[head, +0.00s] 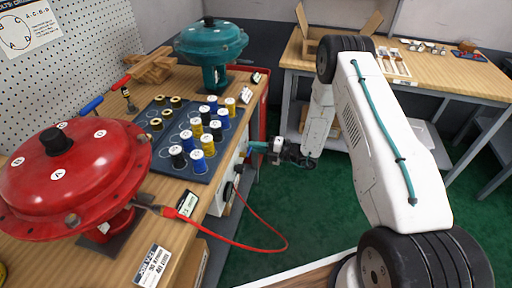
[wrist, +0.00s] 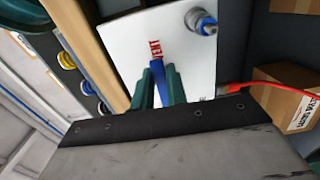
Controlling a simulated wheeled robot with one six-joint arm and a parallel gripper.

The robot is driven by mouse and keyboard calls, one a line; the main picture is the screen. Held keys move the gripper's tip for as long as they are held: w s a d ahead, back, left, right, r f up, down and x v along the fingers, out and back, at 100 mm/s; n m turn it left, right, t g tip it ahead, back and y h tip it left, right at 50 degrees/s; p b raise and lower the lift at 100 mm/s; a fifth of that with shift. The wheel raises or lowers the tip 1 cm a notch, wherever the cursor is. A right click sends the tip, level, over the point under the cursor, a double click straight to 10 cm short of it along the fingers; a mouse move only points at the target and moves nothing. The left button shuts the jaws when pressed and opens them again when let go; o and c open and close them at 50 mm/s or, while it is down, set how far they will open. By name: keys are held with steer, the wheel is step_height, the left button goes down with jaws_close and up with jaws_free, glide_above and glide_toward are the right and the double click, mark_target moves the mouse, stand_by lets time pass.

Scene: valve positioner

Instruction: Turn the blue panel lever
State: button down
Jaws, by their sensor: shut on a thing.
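The blue panel lever (wrist: 160,82) shows in the wrist view as a narrow blue strip in front of the white panel (wrist: 185,60), below the red "VENT" lettering. My gripper (wrist: 159,80) has its green fingers on both sides of the lever and is shut on it. The fingers hide part of the lever. In the head view my gripper (head: 257,146) is at the white panel on the bench's front side. The lever is too small there to make out clearly.
A metal fitting with a blue ring (wrist: 201,22) sticks out of the panel near the lever. A red hose (head: 270,225) loops in front of the bench. A red actuator (head: 105,150), a teal actuator (head: 212,42) and several spools stand on the bench. The green floor is open.

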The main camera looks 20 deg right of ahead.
steer(key=c, duration=1.4)
jaws_free()
steer(key=shift+d+f, duration=0.1)
steer(key=shift+d, duration=0.1)
steer(key=shift+a, duration=0.15)
steer(key=v, duration=0.8)
steer(key=shift+a, duration=0.1)
